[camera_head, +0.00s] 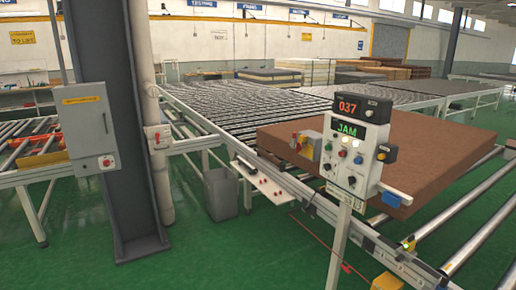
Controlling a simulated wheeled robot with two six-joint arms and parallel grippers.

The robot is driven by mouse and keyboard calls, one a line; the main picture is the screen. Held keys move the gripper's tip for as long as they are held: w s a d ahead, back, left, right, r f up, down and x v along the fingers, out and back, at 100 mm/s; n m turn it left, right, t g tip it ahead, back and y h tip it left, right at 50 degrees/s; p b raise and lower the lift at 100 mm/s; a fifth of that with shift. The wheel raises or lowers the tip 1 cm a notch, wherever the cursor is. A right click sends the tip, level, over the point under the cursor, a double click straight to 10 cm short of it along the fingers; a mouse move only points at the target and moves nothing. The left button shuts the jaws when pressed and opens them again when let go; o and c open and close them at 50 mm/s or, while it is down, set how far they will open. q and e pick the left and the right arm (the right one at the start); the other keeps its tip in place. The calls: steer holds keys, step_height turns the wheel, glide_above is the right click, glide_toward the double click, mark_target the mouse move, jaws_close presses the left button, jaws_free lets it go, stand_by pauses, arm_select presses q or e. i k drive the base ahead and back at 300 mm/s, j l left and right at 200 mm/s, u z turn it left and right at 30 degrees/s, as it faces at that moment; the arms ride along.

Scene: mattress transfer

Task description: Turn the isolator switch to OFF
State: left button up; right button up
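A grey electrical cabinet (90,125) is fixed to the dark steel column on the left. It has a small red rotary knob (106,161) at its lower right, which may be the isolator switch; its position is too small to read. A small light box with a red part (158,137) sits on the pale pipe beside the column. A white control panel (345,155) stands on a post at the right, with several coloured buttons, a red "037" display and a green "JAM" display. Neither of my grippers is in view.
A brown mattress-like slab (430,140) lies on the roller conveyor (225,105) behind the panel. A grey bin (220,193) stands on the green floor by the conveyor. The dark column (105,110) stands left of centre. Open floor (230,250) lies in front.

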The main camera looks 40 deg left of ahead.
mark_target(299, 147)
steer(key=u, duration=1.2)
steer(key=i+j+z, duration=0.45)
steer(key=i+j, duration=0.15)
steer(key=i+j+z, duration=0.2)
steer(key=i+j, duration=0.2)
steer(key=i+j+z, duration=0.2)
steer(key=j, duration=0.25)
steer(key=i+j+z, duration=0.25)
steer(key=j, duration=0.2)
